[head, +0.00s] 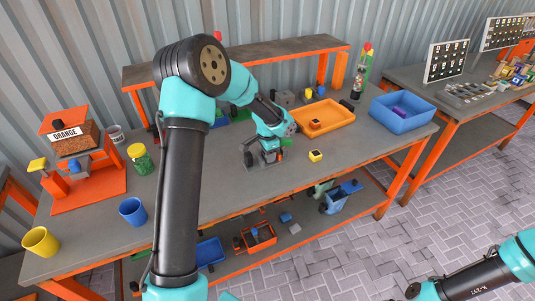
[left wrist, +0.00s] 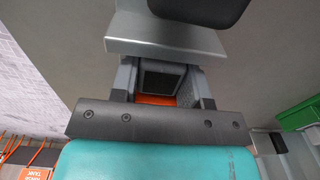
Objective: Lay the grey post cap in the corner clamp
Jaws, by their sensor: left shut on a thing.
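My left gripper (head: 268,154) is low over the middle of the workbench, pointing down. In the left wrist view its two fingers (left wrist: 163,85) are closed on a dark grey square piece, which looks like the grey post cap (left wrist: 160,78). A grey metal block with a black round part, which looks like the corner clamp (left wrist: 165,38), lies right at the fingertips. In the head view the clamp (head: 254,167) shows partly under the gripper. The cap is mostly hidden there. I cannot tell whether the cap touches the clamp.
A yellow block (head: 316,156) sits right of the clamp. An orange tray (head: 340,113) and a blue bin (head: 405,123) stand farther right. A blue cup (head: 133,211), a yellow cup (head: 41,242) and an orange stand (head: 105,192) are at left. The front bench is clear.

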